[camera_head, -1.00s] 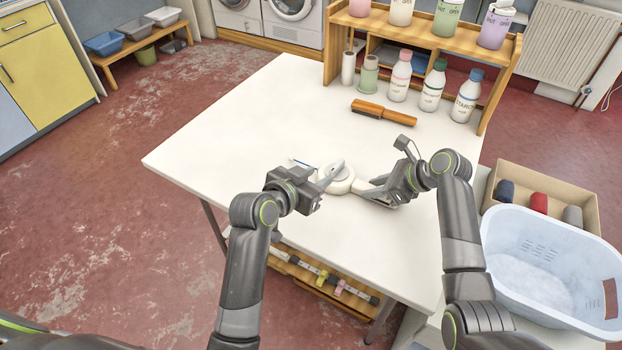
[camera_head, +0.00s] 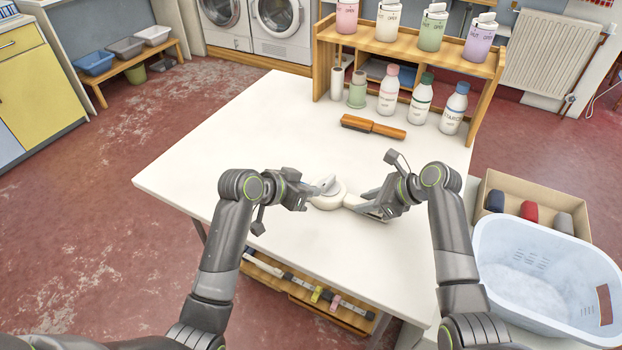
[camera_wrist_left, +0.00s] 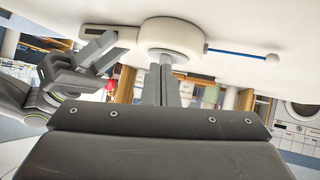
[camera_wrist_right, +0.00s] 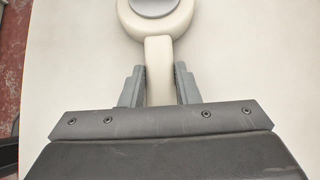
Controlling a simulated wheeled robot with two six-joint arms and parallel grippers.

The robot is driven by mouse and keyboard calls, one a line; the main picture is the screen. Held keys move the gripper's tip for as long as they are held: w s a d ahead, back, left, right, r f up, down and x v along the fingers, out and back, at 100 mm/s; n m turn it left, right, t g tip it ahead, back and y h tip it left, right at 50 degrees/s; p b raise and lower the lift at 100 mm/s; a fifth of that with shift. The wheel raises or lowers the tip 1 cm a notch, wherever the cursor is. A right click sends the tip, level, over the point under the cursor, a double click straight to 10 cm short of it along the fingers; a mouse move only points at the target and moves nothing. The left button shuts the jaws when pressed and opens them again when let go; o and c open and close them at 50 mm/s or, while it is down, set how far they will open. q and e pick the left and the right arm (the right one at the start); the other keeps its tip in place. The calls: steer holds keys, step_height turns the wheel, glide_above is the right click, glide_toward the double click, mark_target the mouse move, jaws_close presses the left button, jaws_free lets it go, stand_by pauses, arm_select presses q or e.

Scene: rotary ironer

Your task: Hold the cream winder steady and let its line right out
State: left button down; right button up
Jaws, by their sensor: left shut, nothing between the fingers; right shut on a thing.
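The cream winder (camera_head: 326,202) lies on the white table, a round body with a straight handle. Its handle (camera_wrist_right: 159,68) is between the fingers of my right gripper (camera_head: 362,204), which is shut on it. A grey disc (camera_wrist_right: 153,6) sits on top of the round body. In the left wrist view a short blue line (camera_wrist_left: 236,53) comes out of the body's side and ends in a cream bead (camera_wrist_left: 272,58). My left gripper (camera_head: 318,189) is shut and empty at the round body. Whether its tips touch the winder I cannot tell. In the head view the line is hidden.
An orange-brown brush (camera_head: 373,127) lies farther back on the white table (camera_head: 235,140). Several bottles stand by the wooden shelf (camera_head: 410,50) at the back. A pale blue basket (camera_head: 545,270) and a box (camera_head: 490,181) are at the right. The table's left part is clear.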

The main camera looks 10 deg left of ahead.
mark_target(322, 186)
arm_select(q)
steer(key=w+a+r+g, duration=0.5)
steer(key=a+r+g, duration=0.15)
steer(key=a, duration=0.35)
steer(key=shift+t, duration=0.25)
steer(key=x, duration=1)
steer(key=shift+d+r, duration=0.15)
steer(key=shift+d, duration=0.15)
steer(key=shift+s+d+r, duration=0.1)
steer(key=shift+s+d, duration=0.15)
steer(key=shift+d, duration=0.3)
steer(key=shift+s+d, duration=0.25)
steer(key=shift+d, duration=0.3)
steer(key=shift+s+d, duration=0.3)
steer(key=shift+d, duration=0.2)
steer(key=shift+s+d+n, duration=0.45)
steer(key=shift+d+n, duration=0.05)
steer(key=shift+d, duration=0.05)
arm_select(e)
steer(key=shift+a, duration=0.1)
